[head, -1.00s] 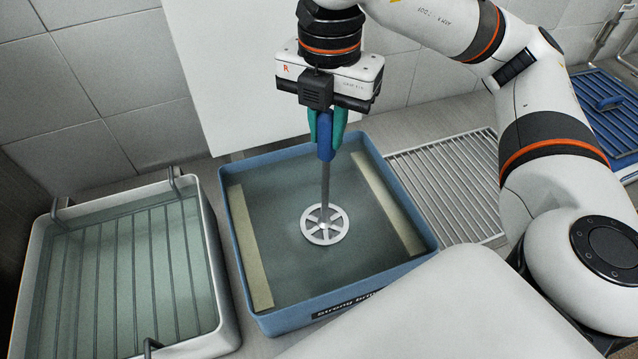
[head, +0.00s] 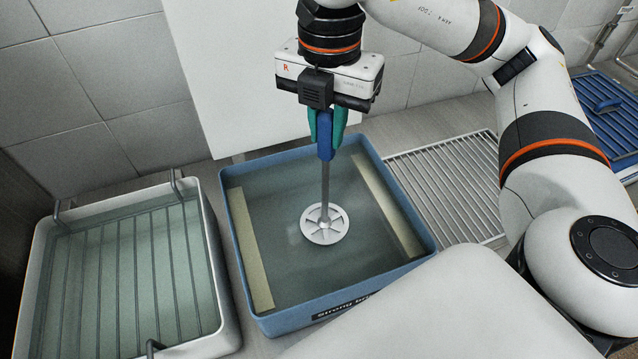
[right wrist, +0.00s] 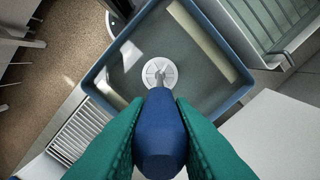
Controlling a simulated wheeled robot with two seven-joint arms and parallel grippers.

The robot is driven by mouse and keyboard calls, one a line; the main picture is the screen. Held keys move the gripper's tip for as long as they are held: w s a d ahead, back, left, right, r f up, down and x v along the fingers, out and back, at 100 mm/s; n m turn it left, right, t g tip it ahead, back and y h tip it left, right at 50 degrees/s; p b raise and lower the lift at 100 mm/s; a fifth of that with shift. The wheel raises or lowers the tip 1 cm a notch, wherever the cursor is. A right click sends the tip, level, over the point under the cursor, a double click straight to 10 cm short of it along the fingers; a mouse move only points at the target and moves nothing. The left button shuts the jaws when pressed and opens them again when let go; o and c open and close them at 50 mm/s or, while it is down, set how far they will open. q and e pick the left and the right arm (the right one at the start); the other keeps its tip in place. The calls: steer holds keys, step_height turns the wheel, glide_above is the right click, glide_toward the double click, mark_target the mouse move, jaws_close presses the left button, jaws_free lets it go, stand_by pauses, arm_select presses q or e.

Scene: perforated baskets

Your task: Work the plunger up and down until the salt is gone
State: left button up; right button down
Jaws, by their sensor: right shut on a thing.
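The plunger has a blue handle (head: 325,135), a grey rod and a white spoked disc (head: 324,224). My right gripper (head: 326,125) is shut on the blue handle, its green fingers on both sides. The plunger hangs upright over the middle of a blue tub (head: 238,228) of greenish-grey liquid, with its disc inside the tub. In the right wrist view, the handle (right wrist: 160,130) sits between the fingers and the disc (right wrist: 160,73) shows beyond it. I see no distinct salt in the liquid. My left gripper is not in view.
A white-rimmed basin (head: 212,255) with a wire rack stands left of the tub. A metal grate (head: 450,180) lies to the right, with a blue rack (head: 612,120) farther right. Pale strips (head: 250,247) line two inner sides of the tub. A tiled wall is behind.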

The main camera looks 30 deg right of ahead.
step_height(320, 180, up, 6)
steer(key=p, duration=0.5)
steer(key=shift+r, duration=0.15)
stand_by(0.6)
